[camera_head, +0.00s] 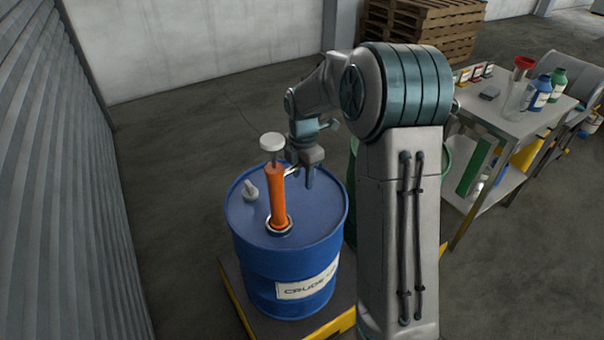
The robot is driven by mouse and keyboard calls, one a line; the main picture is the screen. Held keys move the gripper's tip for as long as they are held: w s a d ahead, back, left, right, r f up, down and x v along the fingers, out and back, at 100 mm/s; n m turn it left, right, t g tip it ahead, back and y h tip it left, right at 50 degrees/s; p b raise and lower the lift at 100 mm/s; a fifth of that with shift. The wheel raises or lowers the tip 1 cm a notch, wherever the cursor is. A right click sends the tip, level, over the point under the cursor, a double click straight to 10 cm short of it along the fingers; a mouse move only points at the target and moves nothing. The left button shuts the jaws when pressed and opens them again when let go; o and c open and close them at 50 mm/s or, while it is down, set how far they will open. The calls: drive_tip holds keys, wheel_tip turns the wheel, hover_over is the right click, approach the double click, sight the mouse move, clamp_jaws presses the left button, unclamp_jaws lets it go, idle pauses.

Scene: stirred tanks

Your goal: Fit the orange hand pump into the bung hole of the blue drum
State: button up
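The orange hand pump (277,196) stands nearly upright on the lid of the blue drum (287,262). Its lower end sits in a dark-and-light ring around the bung hole (279,225) near the front of the lid. A pale knob tops its rod. My gripper (297,178) is just right of the pump, over the lid. Its fingers appear apart, one pointing down and one reaching left behind the pump. I cannot tell whether they touch the pump. A grey bung cap (250,192) lies on the lid, left of the pump.
The blue drum stands on a yellow-edged pallet (342,323). A green drum (446,165) is partly hidden behind my arm. A metal bench (512,118) with bottles and a red funnel (523,64) stands at right. A corrugated wall (60,190) runs along the left; floor between is free.

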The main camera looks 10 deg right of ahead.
wheel_tip(320, 180, up, 13)
drive_tip(key=shift+d+p, duration=0.1)
drive_tip(key=shift+p, duration=0.4)
drive_tip(key=shift+r, duration=0.45)
drive_tip(key=shift+s+r, duration=0.1)
drive_tip(key=s+m+t+p, duration=0.2)
drive_tip(key=s+m+p, duration=0.2)
drive_tip(key=s+m, duration=1.8)
drive_tip(key=s+a, duration=0.1)
drive_tip(key=s, duration=0.3)
drive_tip(key=shift+s+r+m+t, duration=0.25)
drive_tip(key=shift+r+m+t, duration=0.05)
drive_tip(key=shift+m+t, duration=0.1)
